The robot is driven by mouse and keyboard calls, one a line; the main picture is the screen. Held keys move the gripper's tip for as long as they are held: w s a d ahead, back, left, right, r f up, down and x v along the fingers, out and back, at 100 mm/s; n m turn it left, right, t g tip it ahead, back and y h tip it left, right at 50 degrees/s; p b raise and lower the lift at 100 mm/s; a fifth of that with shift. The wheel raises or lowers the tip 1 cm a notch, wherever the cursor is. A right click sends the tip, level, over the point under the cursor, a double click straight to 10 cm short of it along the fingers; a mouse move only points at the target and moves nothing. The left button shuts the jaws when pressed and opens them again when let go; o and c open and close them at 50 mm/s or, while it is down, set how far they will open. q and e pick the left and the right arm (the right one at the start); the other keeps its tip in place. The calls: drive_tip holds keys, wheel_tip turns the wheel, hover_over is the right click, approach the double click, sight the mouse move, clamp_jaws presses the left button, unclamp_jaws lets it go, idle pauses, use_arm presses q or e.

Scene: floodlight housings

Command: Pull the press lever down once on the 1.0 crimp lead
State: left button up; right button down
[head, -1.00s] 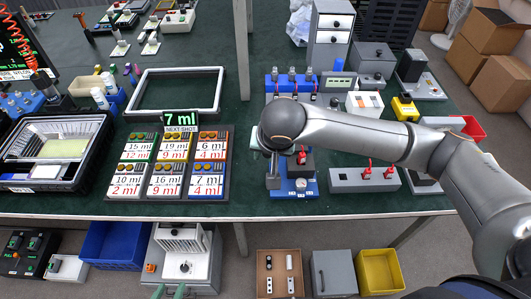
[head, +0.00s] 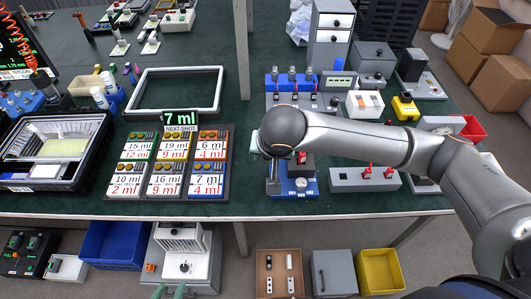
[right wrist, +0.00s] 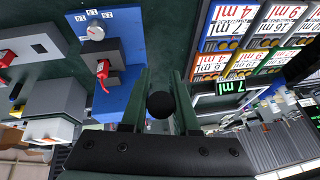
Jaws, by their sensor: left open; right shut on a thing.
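The crimp press is a blue base (head: 304,193) with a grey-black block and a white dial (right wrist: 96,32). The dial's setting is too small to read. A red part (right wrist: 103,70) sits on its dark block. My right gripper (right wrist: 161,100) is shut on a round black knob (right wrist: 161,105), apparently the press lever's, beside the blue base. In the head view my right forearm and wrist hide most of that gripper and the press's rear. A grey upright part (head: 272,172) shows at the press's left side. My left gripper (head: 169,291) is open and empty at the bottom edge, below the table.
A board of numbered ml cards (head: 180,204) lies left of the press. A grey box with red switches (head: 363,180) stands to its right. A blue rack with several clear-topped parts (head: 283,80) stands behind. The table's front edge (head: 240,215) is just before the press.

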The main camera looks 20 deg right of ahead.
drive_tip(key=shift+s+a+f+t+b, duration=0.1)
drive_tip(key=shift+s+f+t+b, duration=0.1)
drive_tip(key=shift+f, duration=0.2)
drive_tip(key=shift+s+f+t+b, duration=0.1)
drive_tip(key=shift+f+t, duration=0.1)
drive_tip(key=shift+f, duration=0.15)
drive_tip(key=shift+s+a+f+t+h+b, duration=0.1)
drive_tip(key=shift+s+f+t+b, duration=0.1)
drive_tip(key=shift+f+b, duration=0.15)
drive_tip(key=shift+s+f+t+h+b, duration=0.1)
drive_tip(key=shift+f+t+b, duration=0.15)
drive_tip(key=shift+f, duration=0.15)
drive_tip(key=shift+s+a+f+t+h+b, duration=0.1)
drive_tip(key=shift+s+f+t+b, duration=0.05)
drive_tip(key=shift+f+b, duration=0.2)
